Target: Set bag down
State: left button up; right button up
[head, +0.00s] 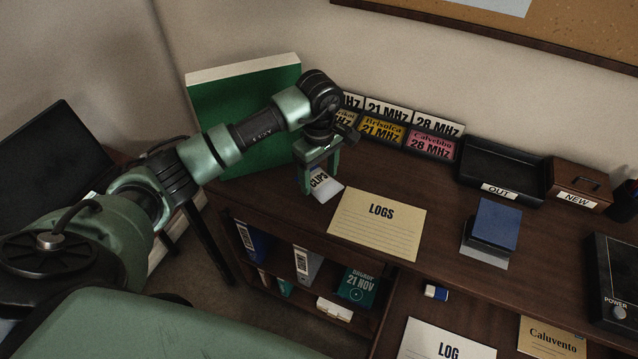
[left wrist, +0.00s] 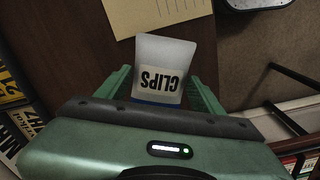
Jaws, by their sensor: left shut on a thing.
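The bag is a small white pouch labelled CLIPS (head: 321,184), at the left end of the dark wooden desk (head: 460,228) in the head view. My left gripper (head: 319,174) points down and is shut on the bag, with a finger on either side. In the left wrist view the bag (left wrist: 165,49) sits between the green fingers, its label upside down and a blue strip at its lower end. I cannot tell whether the bag touches the desk. My right gripper is in neither view.
A LOGS sheet (head: 378,222) lies just right of the bag. A green board (head: 235,109) stands behind my left arm. Frequency cards (head: 400,127), an OUT tray (head: 499,171) and a NEW box (head: 577,186) line the back. A shelf with binders (head: 307,266) is below.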

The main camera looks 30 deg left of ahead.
aim_at(319, 179)
pick_arm(q)
notch_tip(319, 179, down, 4)
jog(key=shift+s+f+p, duration=0.1)
jog(key=shift+p, duration=0.3)
jog(key=shift+f, duration=0.2)
jog(key=o, duration=1.3)
jog(key=shift+o, duration=0.2)
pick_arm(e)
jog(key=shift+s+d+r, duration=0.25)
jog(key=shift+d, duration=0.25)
pick_arm(q)
jog(key=shift+r, duration=0.5)
notch_tip(319, 179, up, 11)
jog(key=b, duration=0.3)
jog(key=shift+r, duration=0.2)
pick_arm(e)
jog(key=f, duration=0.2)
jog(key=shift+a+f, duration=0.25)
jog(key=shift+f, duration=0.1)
